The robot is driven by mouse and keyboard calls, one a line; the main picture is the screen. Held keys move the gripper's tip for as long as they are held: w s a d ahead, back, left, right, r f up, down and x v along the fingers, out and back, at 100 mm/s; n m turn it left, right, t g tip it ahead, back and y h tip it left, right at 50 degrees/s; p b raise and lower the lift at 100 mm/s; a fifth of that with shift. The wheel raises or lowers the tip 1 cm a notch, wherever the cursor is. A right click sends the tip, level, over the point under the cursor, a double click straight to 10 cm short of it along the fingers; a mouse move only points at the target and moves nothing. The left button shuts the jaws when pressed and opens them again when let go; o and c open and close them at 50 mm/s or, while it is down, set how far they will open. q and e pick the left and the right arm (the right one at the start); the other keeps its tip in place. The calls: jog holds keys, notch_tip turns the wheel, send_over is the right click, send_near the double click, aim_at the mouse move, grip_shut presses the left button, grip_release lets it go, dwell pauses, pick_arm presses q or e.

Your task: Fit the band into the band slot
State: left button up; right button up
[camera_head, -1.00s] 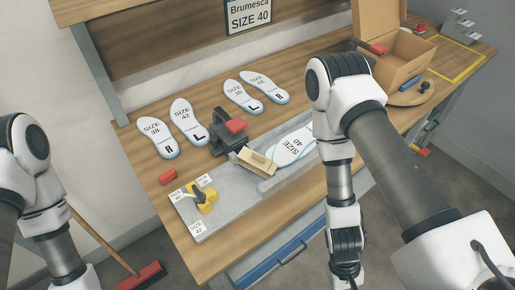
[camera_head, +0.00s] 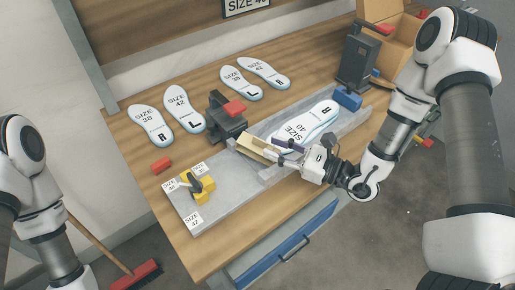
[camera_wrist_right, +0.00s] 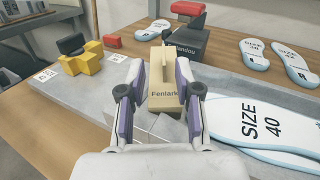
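I cannot pick out a band or a band slot with certainty. A beige block (camera_head: 254,148) lies on the grey plate (camera_head: 225,205). In the right wrist view the block (camera_wrist_right: 163,95) is marked "Fenlark" and has an upright fin. My right gripper (camera_head: 287,152) comes to it from the right. In its wrist view the purple-padded fingers (camera_wrist_right: 157,105) are apart, with the block between and just beyond them. I see no clear grip on it. My left arm shows at the left edge, but its gripper is out of frame.
A size 40 insole (camera_head: 306,122) lies right of the block. A black device with a red top (camera_head: 226,115) stands behind it. A yellow piece with a lever (camera_head: 199,188) sits at the plate's left, among size labels. Several insoles lie at the back; a cardboard box (camera_head: 392,48) stands back right.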

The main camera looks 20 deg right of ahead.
aim_at(263, 141)
jog(key=p+x, duration=0.1)
jog(key=x, duration=0.2)
jog(key=shift+w+a+r, duration=0.1)
jog(key=shift+w+r, duration=0.1)
jog(key=shift+w, duration=0.25)
jog(key=shift+w+a, duration=0.3)
jog(key=shift+a, duration=0.1)
jog(key=shift+d+f, duration=0.1)
jog(key=shift+d, duration=0.1)
grip_shut()
